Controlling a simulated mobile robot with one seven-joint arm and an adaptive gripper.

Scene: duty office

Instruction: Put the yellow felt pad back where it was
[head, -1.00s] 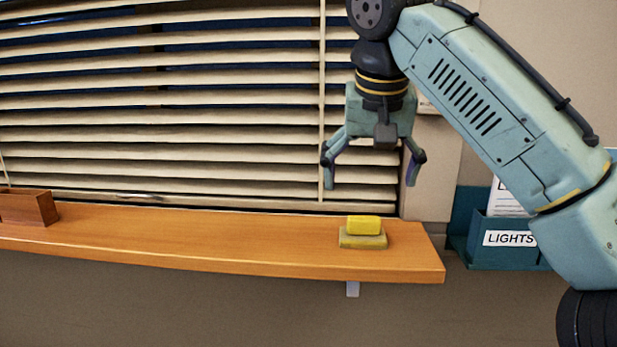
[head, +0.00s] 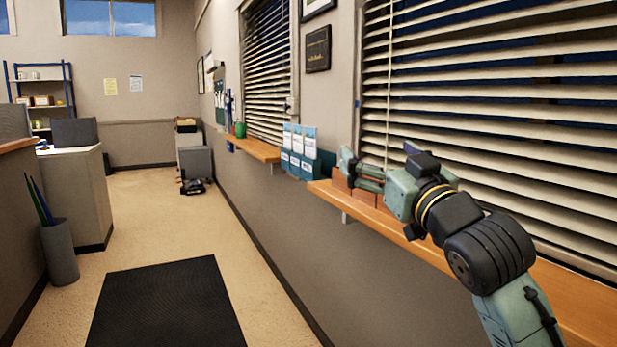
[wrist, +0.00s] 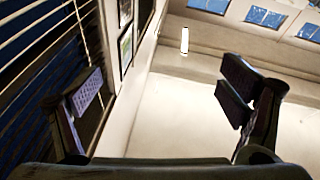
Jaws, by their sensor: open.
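The yellow felt pad is not in view in either current picture. My gripper (head: 352,171) is at the right of the head view, pointing left above the far end of the wooden sill shelf (head: 577,305). It is open. In the wrist view my gripper (wrist: 165,95) has its two fingers wide apart with nothing between them; beyond them are a wall, ceiling and high windows.
A brown wooden box (head: 342,183) on the shelf is partly hidden behind my gripper. A leaflet rack (head: 299,152) hangs past the shelf end.

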